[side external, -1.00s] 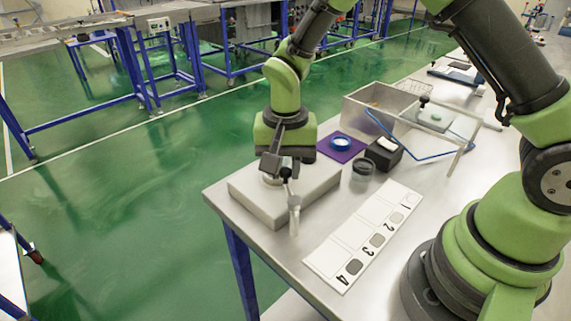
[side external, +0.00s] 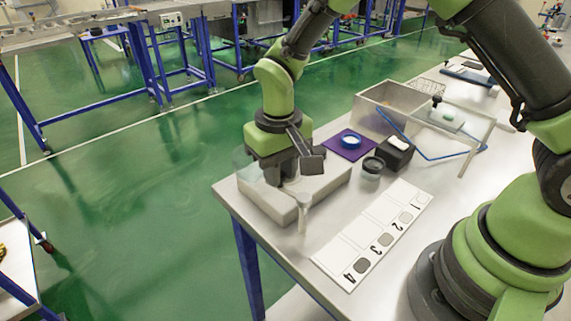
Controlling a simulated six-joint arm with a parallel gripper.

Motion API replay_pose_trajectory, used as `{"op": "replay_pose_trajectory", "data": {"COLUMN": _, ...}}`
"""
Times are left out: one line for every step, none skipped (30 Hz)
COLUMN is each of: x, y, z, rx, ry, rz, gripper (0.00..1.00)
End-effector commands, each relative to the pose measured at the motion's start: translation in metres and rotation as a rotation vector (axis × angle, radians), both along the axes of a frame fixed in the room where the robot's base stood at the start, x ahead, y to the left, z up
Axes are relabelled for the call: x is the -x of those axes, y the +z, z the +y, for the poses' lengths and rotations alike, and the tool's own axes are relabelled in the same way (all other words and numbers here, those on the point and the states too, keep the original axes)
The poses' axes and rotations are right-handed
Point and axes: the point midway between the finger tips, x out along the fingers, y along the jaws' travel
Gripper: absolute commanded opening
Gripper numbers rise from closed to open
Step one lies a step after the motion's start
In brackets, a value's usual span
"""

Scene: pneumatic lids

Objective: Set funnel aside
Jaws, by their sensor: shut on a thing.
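My gripper (side external: 273,178) is over the left part of the pale grey block (side external: 326,184) at the near left corner of the table. A pale, see-through funnel-like piece (side external: 246,170) shows at the left side of my gripper, which is shut on it. The contact is partly hidden by the gripper's own body. A slim clear tube (side external: 303,217) with a wider top stands upright at the block's front edge, to the right of my gripper and apart from it.
A white strip (side external: 347,246) numbered 1 to 4 lies at the front. Behind are a dark-lidded jar (side external: 372,168), a black box (side external: 396,155), a purple mat (side external: 333,149) with a blue-and-white ring (side external: 350,141), and a metal bin (side external: 363,112). Floor lies beyond the left edge.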

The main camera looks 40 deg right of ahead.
Motion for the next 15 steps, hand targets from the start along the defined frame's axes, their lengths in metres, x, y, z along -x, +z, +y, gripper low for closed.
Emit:
{"op": "replay_pose_trajectory", "data": {"x": 0.0, "y": 0.001, "z": 0.003, "rx": -0.001, "ry": 0.046, "rz": -0.002, "gripper": 0.0}}
{"op": "replay_pose_trajectory", "data": {"x": 0.001, "y": 0.001, "z": 0.005, "rx": -0.001, "ry": 0.075, "rz": -0.002, "gripper": 0.0}}
{"op": "replay_pose_trajectory", "data": {"x": 0.001, "y": 0.001, "z": 0.006, "rx": -0.001, "ry": 0.112, "rz": -0.002, "gripper": 0.0}}
{"op": "replay_pose_trajectory", "data": {"x": 0.002, "y": 0.001, "z": 0.008, "rx": -0.001, "ry": 0.14, "rz": -0.002, "gripper": 0.0}}
{"op": "replay_pose_trajectory", "data": {"x": 0.002, "y": 0.001, "z": 0.009, "rx": -0.001, "ry": 0.168, "rz": -0.002, "gripper": 0.0}}
{"op": "replay_pose_trajectory", "data": {"x": 0.003, "y": 0.001, "z": 0.011, "rx": -0.001, "ry": 0.203, "rz": -0.002, "gripper": 0.0}}
{"op": "replay_pose_trajectory", "data": {"x": 0.003, "y": 0.001, "z": 0.012, "rx": -0.001, "ry": 0.229, "rz": -0.002, "gripper": 0.0}}
{"op": "replay_pose_trajectory", "data": {"x": 0.004, "y": 0.001, "z": 0.013, "rx": -0.001, "ry": 0.256, "rz": -0.002, "gripper": 0.0}}
{"op": "replay_pose_trajectory", "data": {"x": 0.005, "y": 0.001, "z": 0.015, "rx": -0.001, "ry": 0.29, "rz": -0.002, "gripper": 0.0}}
{"op": "replay_pose_trajectory", "data": {"x": 0.005, "y": 0.001, "z": 0.016, "rx": -0.001, "ry": 0.314, "rz": -0.002, "gripper": 0.0}}
{"op": "replay_pose_trajectory", "data": {"x": 0.006, "y": 0.001, "z": 0.017, "rx": -0.001, "ry": 0.336, "rz": -0.002, "gripper": 0.0}}
{"op": "replay_pose_trajectory", "data": {"x": 0.006, "y": 0.001, "z": 0.018, "rx": -0.001, "ry": 0.366, "rz": -0.002, "gripper": 0.0}}
{"op": "replay_pose_trajectory", "data": {"x": 0.007, "y": 0.001, "z": 0.019, "rx": -0.001, "ry": 0.387, "rz": -0.003, "gripper": 0.0}}
{"op": "replay_pose_trajectory", "data": {"x": 0.008, "y": 0.001, "z": 0.02, "rx": -0.001, "ry": 0.407, "rz": -0.003, "gripper": 0.0}}
{"op": "replay_pose_trajectory", "data": {"x": 0.008, "y": 0.001, "z": 0.021, "rx": -0.001, "ry": 0.433, "rz": -0.003, "gripper": 0.0}}
